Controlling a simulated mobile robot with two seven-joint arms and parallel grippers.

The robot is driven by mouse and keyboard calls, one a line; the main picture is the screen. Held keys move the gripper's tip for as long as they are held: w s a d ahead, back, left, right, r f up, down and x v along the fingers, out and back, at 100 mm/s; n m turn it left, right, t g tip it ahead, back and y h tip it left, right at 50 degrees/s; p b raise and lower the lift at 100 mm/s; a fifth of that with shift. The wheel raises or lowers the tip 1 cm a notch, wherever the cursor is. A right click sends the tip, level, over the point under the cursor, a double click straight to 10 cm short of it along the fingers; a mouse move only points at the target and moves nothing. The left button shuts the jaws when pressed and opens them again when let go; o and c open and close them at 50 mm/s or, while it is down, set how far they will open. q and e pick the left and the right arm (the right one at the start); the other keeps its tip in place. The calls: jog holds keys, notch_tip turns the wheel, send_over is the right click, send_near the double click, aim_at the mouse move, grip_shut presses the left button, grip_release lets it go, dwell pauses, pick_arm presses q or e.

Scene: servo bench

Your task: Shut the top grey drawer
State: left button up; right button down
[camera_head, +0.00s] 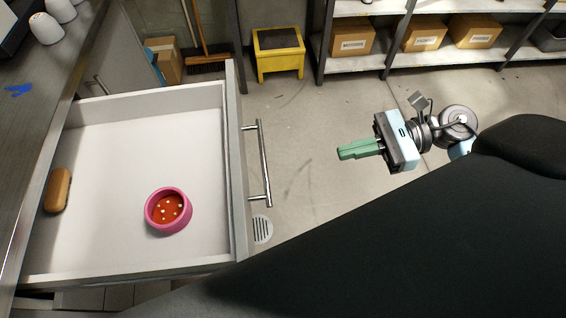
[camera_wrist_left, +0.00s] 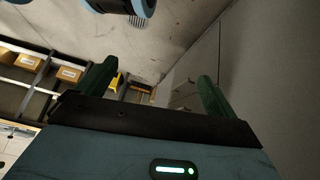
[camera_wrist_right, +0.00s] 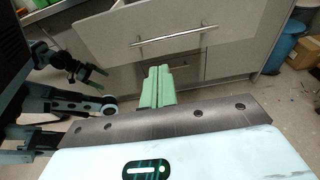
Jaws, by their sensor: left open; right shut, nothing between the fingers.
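The grey drawer (camera_head: 235,150) is pulled open in the head view, its white inside showing. Its bar handle (camera_head: 264,165) is on the front face, toward the right. In the right wrist view the drawer front (camera_wrist_right: 110,38) and handle (camera_wrist_right: 172,37) lie beyond my fingers. My right gripper (camera_head: 345,153) is shut and empty, in front of the handle with a clear gap. Its green fingers (camera_wrist_right: 158,80) are together in the right wrist view. My left gripper (camera_wrist_left: 153,82) is open and empty in the left wrist view; it is hidden in the head view.
Inside the drawer are a pink bowl (camera_head: 168,211) with red contents and a brown oblong thing (camera_head: 58,190). The grey worktop (camera_head: 35,130) runs along the left. A yellow step stool (camera_head: 278,52) and shelves with cardboard boxes (camera_head: 352,38) stand at the back. Floor beside the handle is clear.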

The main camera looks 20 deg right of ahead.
aim_at(267, 170)
jog(key=p+x, duration=0.2)
jog(key=x, duration=1)
jog(key=shift+a, duration=0.2)
pick_arm(q)
jog(key=shift+s+a+r+p, duration=0.1)
jog(key=shift+s+r+p, duration=0.05)
jog(key=shift+r, duration=0.35)
jog(key=shift+s+r+p, duration=0.1)
jog(key=shift+r+p, duration=0.05)
jog(key=shift+r, duration=0.35)
pick_arm(e)
jog(key=shift+w+a+f, duration=0.15)
jog(key=shift+a, duration=0.3)
pick_arm(q)
jog(key=shift+w, duration=0.1)
pick_arm(e)
jog(key=shift+a, duration=0.1)
